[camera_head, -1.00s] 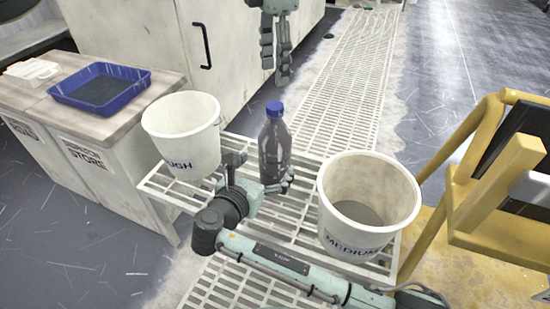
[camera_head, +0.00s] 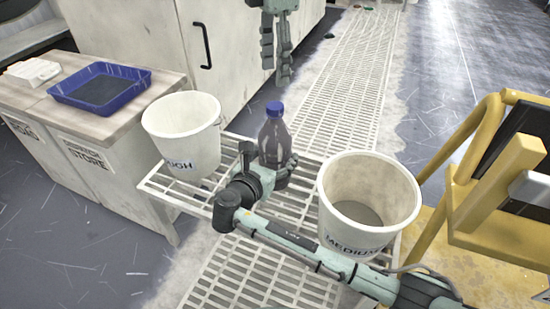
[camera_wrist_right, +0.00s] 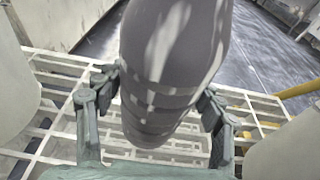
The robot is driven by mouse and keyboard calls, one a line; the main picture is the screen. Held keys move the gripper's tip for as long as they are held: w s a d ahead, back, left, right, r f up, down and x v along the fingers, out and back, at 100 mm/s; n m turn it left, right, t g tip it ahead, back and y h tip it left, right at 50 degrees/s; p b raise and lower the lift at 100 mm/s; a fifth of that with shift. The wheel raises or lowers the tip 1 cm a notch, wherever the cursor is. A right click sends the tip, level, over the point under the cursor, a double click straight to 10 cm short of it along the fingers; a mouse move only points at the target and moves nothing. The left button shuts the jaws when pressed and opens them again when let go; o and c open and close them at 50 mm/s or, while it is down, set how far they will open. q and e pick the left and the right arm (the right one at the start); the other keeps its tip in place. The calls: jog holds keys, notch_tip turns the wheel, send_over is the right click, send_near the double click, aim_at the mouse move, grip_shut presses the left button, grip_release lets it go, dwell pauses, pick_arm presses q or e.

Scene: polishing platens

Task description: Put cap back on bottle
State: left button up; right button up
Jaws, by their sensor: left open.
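The dark bottle (camera_head: 274,140) stands upright on the pale grating shelf between two buckets. A blue cap (camera_head: 275,108) shows at its top. My right gripper (camera_head: 273,176) is at the bottle's lower body. In the right wrist view the bottle (camera_wrist_right: 172,60) lies between the two spread fingers of my right gripper (camera_wrist_right: 160,95). The fingertips are close to its sides, and I cannot tell whether they press on it. My left gripper (camera_head: 276,65) hangs open and empty, above and behind the bottle in the head view.
A white bucket (camera_head: 180,125) stands left of the bottle and a MEDIUM bucket (camera_head: 335,200) stands right, close to my right arm. The grating shelf (camera_head: 160,190) is bare at its left front. A blue tray (camera_head: 100,88) sits on the left cabinet. Yellow railing (camera_head: 465,160) is at right.

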grip_shut()
pick_arm(q)
jog(key=n, duration=1.8)
jog(key=shift+n, duration=0.4)
jog(key=n, duration=0.8)
